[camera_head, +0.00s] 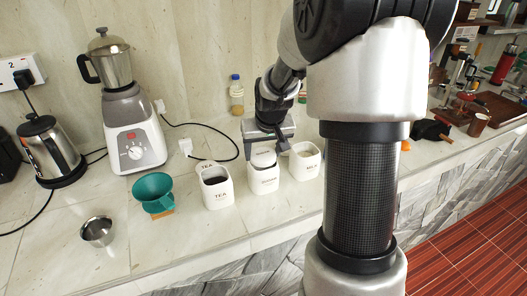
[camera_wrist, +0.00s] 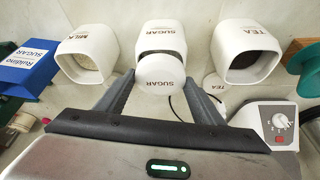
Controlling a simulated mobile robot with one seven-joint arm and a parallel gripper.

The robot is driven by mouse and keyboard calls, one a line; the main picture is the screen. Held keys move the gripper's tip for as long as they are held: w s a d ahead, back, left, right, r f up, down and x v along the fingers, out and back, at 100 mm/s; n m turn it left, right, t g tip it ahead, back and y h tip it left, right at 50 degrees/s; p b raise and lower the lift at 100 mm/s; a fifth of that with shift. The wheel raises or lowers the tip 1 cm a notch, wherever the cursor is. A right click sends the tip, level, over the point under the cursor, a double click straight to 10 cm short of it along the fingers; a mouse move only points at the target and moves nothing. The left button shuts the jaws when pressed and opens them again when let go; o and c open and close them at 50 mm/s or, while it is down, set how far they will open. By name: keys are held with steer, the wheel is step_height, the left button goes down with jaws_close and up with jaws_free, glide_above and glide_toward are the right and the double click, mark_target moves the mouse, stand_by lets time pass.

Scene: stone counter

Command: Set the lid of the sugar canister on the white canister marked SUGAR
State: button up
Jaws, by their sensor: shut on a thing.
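The white canister marked SUGAR (camera_head: 264,183) stands upright between two other open canisters. It shows at the top middle of the wrist view (camera_wrist: 161,32). The round white lid marked SUGAR (camera_wrist: 160,75) is between the fingers of my gripper (camera_wrist: 162,92), which is shut on it. In the head view, my gripper (camera_head: 268,137) points down from above and the lid (camera_head: 263,158) is at the canister's top. A dark strip of the opening shows beside the lid in the wrist view. I cannot tell whether the lid touches the rim.
The open TEA canister (camera_head: 217,190) stands close on the left and the open MILK canister (camera_head: 305,162) close on the right. A TEA lid (camera_wrist: 215,83) lies nearby. A green dripper (camera_head: 153,191), metal cup (camera_head: 97,232) and blender (camera_head: 133,140) stand farther left.

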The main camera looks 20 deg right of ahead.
steer(key=shift+f+b, duration=0.45)
steer(key=shift+f, duration=0.1)
steer(key=o, duration=0.8)
steer(key=shift+p+v, duration=3.45)
steer(key=shift+v, duration=2.05)
